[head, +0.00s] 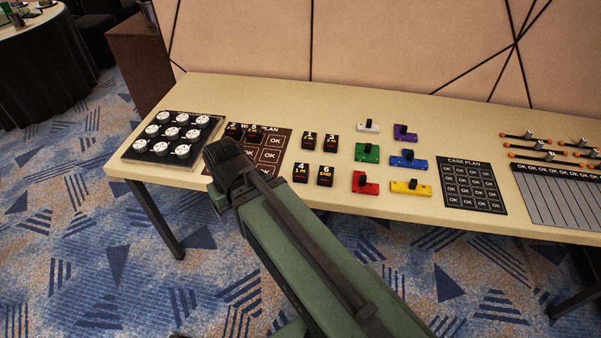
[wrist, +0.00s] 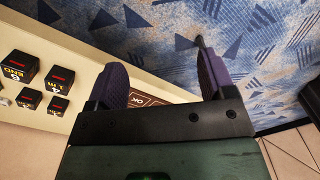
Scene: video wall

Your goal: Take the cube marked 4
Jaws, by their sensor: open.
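The cube marked 4 (head: 301,173) is black with yellow print and stands on the table in the front row, left of the cube marked 6 (head: 325,176). In the wrist view the cube marked 4 (wrist: 58,80) is at the left, outside my jaws. My gripper (wrist: 160,68) is open and empty, its purple fingers apart over the table's front edge and the carpet. In the head view my arm hides most of the gripper, left of the cube marked 4.
Cubes marked 1 (head: 309,140) and 3 (head: 331,142) stand behind. Two more cubes sit on the wall plan board (head: 270,160), partly behind my arm. A tray of white knobs (head: 170,137) is at left; coloured sliders (head: 367,153) are at right.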

